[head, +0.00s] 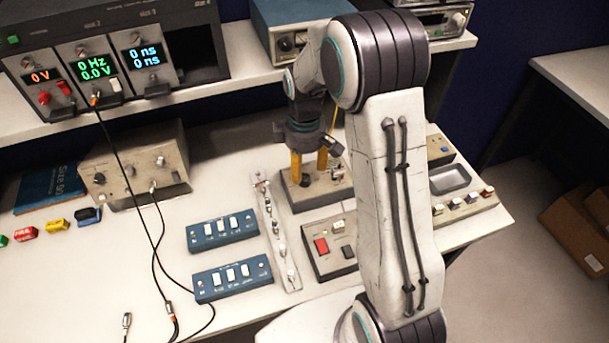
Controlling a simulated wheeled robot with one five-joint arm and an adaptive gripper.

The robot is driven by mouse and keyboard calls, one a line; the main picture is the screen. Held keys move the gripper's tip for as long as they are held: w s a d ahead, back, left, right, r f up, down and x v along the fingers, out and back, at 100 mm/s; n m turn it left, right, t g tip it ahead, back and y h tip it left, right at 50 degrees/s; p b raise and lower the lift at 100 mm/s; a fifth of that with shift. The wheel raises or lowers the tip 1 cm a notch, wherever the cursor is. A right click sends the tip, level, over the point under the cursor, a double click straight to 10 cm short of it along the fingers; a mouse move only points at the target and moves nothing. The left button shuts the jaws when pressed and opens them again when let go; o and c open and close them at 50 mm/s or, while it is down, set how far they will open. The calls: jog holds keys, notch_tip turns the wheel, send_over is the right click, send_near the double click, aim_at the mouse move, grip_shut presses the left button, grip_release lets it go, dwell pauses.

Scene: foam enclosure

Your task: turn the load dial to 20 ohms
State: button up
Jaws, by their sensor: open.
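My gripper (309,170) points down over a grey-brown box (305,200) near the middle of the bench. Its two yellow fingers are apart, one on each side of a small dark knob (304,181) on the box top. The knob looks like the load dial, but its scale and pointer are too small to read. I cannot tell whether the fingers touch it. A small post or switch (338,172) stands on the same box, right of the fingers. My arm hides the area right of the box.
A metal strip with terminals (274,228) and two blue switch boxes (222,231) lie left of the box. A panel with a red switch (321,246) is in front. A grey instrument (135,168) with black cables stands left. A shelf with displays (95,68) runs behind.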

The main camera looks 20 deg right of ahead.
aim_at(305, 177)
jog(key=shift+f, duration=2.3)
grip_shut()
